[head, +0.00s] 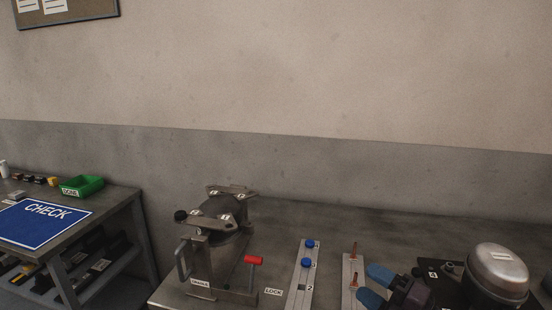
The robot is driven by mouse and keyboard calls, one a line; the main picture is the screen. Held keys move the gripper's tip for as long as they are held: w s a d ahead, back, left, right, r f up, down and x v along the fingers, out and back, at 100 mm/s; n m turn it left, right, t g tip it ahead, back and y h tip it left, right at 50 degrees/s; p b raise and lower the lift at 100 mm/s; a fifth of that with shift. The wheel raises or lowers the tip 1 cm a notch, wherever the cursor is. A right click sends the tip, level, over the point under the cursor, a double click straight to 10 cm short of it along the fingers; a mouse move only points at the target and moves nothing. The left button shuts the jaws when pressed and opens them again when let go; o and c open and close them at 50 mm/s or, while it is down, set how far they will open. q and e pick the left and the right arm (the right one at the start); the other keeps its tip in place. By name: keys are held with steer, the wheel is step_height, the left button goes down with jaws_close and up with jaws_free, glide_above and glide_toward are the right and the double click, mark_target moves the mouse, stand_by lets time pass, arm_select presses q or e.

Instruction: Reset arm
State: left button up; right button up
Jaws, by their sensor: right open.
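My right gripper (374,287) is at the lower right of the head view, with two blue fingertips pointing left. It is open, and nothing shows between the fingers. It is in front of the workbench (350,221), just right of a pale upright strip with copper-coloured pins (353,272). My left gripper and arm are not in the head view.
A metal clamp fixture (221,240) with a red-handled lever (254,262) stands on the bench. Right of it is a strip with blue knobs (308,245). A silver dome (497,271) is at right. A side table holds a blue CHECK sign (42,222) and green bin (81,186).

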steer(key=s+d+f+m+h, duration=0.4)
steer(key=s+d+m+h, duration=0.15)
steer(key=m+h, duration=0.45)
steer(key=s+d+f+m+h, duration=0.5)
steer(key=m+h, duration=0.3)
steer(key=m, duration=0.4)
steer(key=s+a+f+m+g+y, duration=0.15)
steer(key=s+f+g, duration=0.3)
steer(key=s, duration=0.45)
steer(key=s+a+f+m+g+y, duration=0.1)
steer(key=s+f+m+g+y, duration=0.15)
steer(key=s+g, duration=0.5)
steer(key=w+f+n+t, duration=0.1)
steer(key=w+f+t, duration=0.4)
steer(key=f+t, duration=0.4)
steer(key=shift+d+f+t, duration=0.3)
steer(key=shift+f+t, duration=0.1)
steer(key=shift+f, duration=0.55)
